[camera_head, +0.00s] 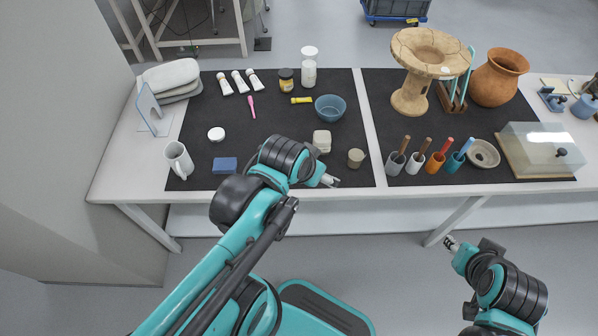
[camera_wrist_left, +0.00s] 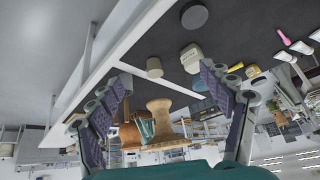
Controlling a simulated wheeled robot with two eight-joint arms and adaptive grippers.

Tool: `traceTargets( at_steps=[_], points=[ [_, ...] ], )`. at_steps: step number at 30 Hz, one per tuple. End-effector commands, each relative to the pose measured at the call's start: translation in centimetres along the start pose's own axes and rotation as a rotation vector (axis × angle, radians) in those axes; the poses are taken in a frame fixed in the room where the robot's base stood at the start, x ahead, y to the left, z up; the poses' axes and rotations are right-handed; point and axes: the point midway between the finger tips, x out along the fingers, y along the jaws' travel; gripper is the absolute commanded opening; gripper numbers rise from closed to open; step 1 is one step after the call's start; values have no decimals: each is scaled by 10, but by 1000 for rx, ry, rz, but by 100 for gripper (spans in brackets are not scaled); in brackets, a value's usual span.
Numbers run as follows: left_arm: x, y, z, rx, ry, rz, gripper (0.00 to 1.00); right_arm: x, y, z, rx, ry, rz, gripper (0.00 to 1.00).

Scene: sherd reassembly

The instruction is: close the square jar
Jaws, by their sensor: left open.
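The square jar (camera_head: 322,141) is pale cream and stands upright near the front of the left dark mat. In the left wrist view the square jar (camera_wrist_left: 191,56) shows a narrower round neck. A dark round disc, perhaps a lid (camera_wrist_left: 194,16), lies beside it in that view; my left arm hides that spot in the head view. My left gripper (camera_head: 330,181) is in front of the jar at the table's front edge, apart from it. In its wrist view my left gripper (camera_wrist_left: 165,78) is open and empty. My right gripper (camera_head: 450,243) is off the table's front; its fingers are too small to judge.
A small beige pot (camera_head: 356,159) stands right of the jar, close to my left gripper. A blue bowl (camera_head: 330,108) is behind the jar. A white disc (camera_head: 216,134), blue block (camera_head: 224,165) and mug (camera_head: 179,160) are left. Brush holders (camera_head: 396,164) stand right.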

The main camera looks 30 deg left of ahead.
Motion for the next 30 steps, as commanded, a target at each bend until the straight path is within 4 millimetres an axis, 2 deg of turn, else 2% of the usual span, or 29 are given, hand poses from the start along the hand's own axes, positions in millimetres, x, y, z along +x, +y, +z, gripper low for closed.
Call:
traceTargets(
  at_steps=[1, 3, 9, 15, 18, 23, 30],
  points=[
    [3, -7, -11, 19, -29, -3, 79, -5, 0, -4, 0, 0, 0, 36],
    [14, -17, -20, 60, -80, -1, 79, -10, 0, -7, 0, 0, 0, 36],
    [58, -50, -33, 181, -228, 36, 79, -22, 0, -16, 0, 0, 0, 36],
    [107, -79, -27, 283, -343, 102, 79, -31, 0, -22, 0, 0, 0, 36],
    [125, -88, -20, 318, -380, 132, 79, -34, 0, -24, 0, 0, 0, 36],
    [140, -96, -12, 348, -408, 161, 79, -36, 0, -26, 0, 0, 0, 36],
    [143, -97, -9, 356, -413, 167, 79, -36, 0, -26, 0, 0, 0, 36]
  ],
)
